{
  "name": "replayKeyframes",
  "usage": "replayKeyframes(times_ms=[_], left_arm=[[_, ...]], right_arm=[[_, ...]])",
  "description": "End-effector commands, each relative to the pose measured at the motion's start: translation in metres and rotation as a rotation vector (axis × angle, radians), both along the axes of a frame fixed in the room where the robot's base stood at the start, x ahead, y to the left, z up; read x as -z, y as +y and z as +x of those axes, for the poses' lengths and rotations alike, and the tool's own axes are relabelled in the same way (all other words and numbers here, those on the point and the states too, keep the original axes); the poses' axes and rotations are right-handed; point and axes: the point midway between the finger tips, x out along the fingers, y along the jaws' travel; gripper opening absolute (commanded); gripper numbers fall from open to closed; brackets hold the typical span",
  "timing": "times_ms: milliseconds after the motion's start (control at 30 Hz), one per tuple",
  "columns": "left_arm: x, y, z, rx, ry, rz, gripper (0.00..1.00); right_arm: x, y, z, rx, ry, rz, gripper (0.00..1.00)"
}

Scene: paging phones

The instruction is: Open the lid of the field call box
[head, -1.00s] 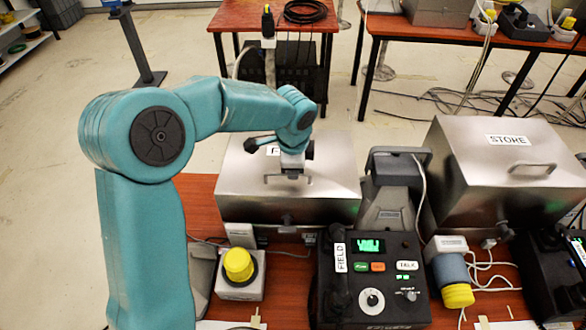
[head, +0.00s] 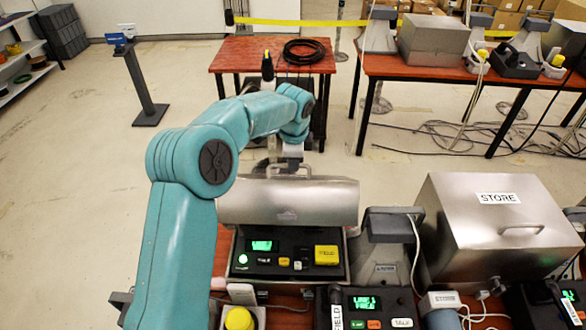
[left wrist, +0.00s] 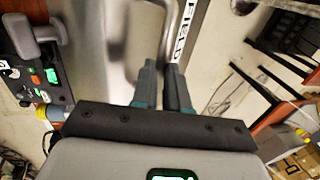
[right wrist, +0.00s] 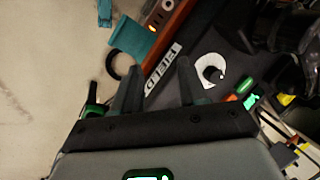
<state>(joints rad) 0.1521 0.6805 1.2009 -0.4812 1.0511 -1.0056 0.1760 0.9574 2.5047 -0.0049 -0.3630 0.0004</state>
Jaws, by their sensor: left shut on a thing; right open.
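The field call box (head: 343,272) is a steel box on the red-brown table. Its steel lid (head: 290,203) stands raised, its inner face towards me. Under it a dark panel (head: 290,268) shows a green display, small buttons and a yellow block. My left gripper (left wrist: 160,75) is shut on the lid's bar handle (left wrist: 169,38), beside the FIELD label (left wrist: 178,42). In the head view the left gripper (head: 290,160) is at the lid's upper edge, partly hidden. My right gripper (right wrist: 158,72) is open and empty, above the FIELD handset (right wrist: 162,70).
A closed STORE box (head: 500,225) stands to the right, with a grey stand (head: 385,250) between the boxes. The FIELD phone (head: 370,305) and a yellow knob (head: 238,318) are in front. A back table (head: 225,60) stands behind.

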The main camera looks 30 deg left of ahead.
Motion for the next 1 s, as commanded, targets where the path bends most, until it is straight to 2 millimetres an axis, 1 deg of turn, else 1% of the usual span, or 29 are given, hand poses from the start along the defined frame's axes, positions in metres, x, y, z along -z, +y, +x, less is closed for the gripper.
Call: replayKeyframes(times_ms=[33, 333, 833, 867, 900, 933, 1000], left_arm=[[0.006, 0.001, 0.003, 0.000, 0.012, -0.004, 0.00], [0.003, 0.012, 0.020, 0.000, 0.014, -0.005, 0.00], [0.004, 0.015, 0.025, 0.001, 0.018, -0.005, 0.00], [0.004, 0.015, 0.025, 0.001, 0.018, -0.005, 0.20], [0.004, 0.015, 0.025, 0.001, 0.018, -0.005, 0.33], [0.003, 0.015, 0.025, 0.001, 0.017, -0.004, 0.39], [0.002, 0.015, 0.025, 0.001, 0.015, -0.004, 0.39]], right_arm=[[-0.001, 0.000, 0.000, 0.000, 0.000, 0.000, 0.43], [-0.003, 0.000, 0.000, 0.000, 0.000, 0.000, 0.43], [-0.003, 0.000, 0.000, 0.000, 0.000, 0.000, 0.43], [-0.003, 0.000, 0.000, 0.000, 0.000, 0.000, 0.43], [-0.003, 0.000, 0.000, 0.000, 0.000, 0.000, 0.43], [-0.003, 0.000, 0.000, 0.000, 0.000, 0.000, 0.43], [-0.003, 0.000, 0.000, 0.000, 0.000, 0.000, 0.43]])
